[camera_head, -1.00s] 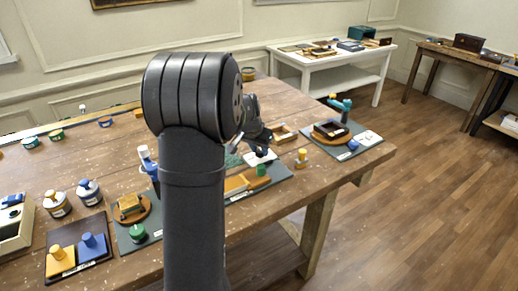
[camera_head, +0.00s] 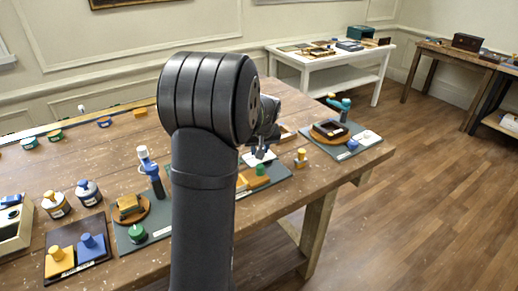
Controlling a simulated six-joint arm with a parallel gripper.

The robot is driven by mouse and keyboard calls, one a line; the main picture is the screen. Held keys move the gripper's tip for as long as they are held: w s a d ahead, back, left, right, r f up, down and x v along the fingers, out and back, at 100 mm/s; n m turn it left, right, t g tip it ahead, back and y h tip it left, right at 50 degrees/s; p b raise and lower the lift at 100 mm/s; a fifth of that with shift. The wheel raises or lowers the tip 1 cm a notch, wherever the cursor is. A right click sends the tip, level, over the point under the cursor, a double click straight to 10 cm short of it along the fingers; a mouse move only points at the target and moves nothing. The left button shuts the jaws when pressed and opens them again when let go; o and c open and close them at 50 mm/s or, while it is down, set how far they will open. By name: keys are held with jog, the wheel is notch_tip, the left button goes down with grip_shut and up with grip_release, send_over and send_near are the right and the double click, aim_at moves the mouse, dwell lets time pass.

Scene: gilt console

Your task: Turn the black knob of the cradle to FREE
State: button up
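My gripper (camera_head: 262,150) hangs over the middle of the workbench, low above a white card at the back of a grey board. My own arm hides part of it, and its fingers are too small to tell open from shut. No black knob can be made out, nor any FREE marking. I cannot tell for sure which fixture is the cradle. One fixture at right has a dark box on a brown base (camera_head: 327,133) with a teal upright (camera_head: 345,110).
The wooden workbench (camera_head: 110,165) holds several boards. Near my gripper are a green knob (camera_head: 261,170) and a yellow peg (camera_head: 300,157). Yellow and blue blocks (camera_head: 92,247) and small pots (camera_head: 88,192) stand at left. My arm blocks the bench's middle.

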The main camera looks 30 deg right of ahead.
jog(key=n, duration=0.2)
jog(key=n+y, duration=0.2)
jog(key=n, duration=0.1)
jog(key=shift+d+n, duration=0.25)
jog(key=shift+n, duration=0.05)
jog(key=shift+d+n+y, duration=0.1)
jog(key=shift+n+y, duration=0.8)
jog(key=shift+n, duration=1.3)
jog(key=o, duration=1)
jog(key=shift+r, duration=0.1)
jog(key=v, duration=1.7)
jog(key=shift+w+d+r, duration=0.1)
jog(key=shift+w+r, duration=0.05)
jog(key=shift+w, duration=0.05)
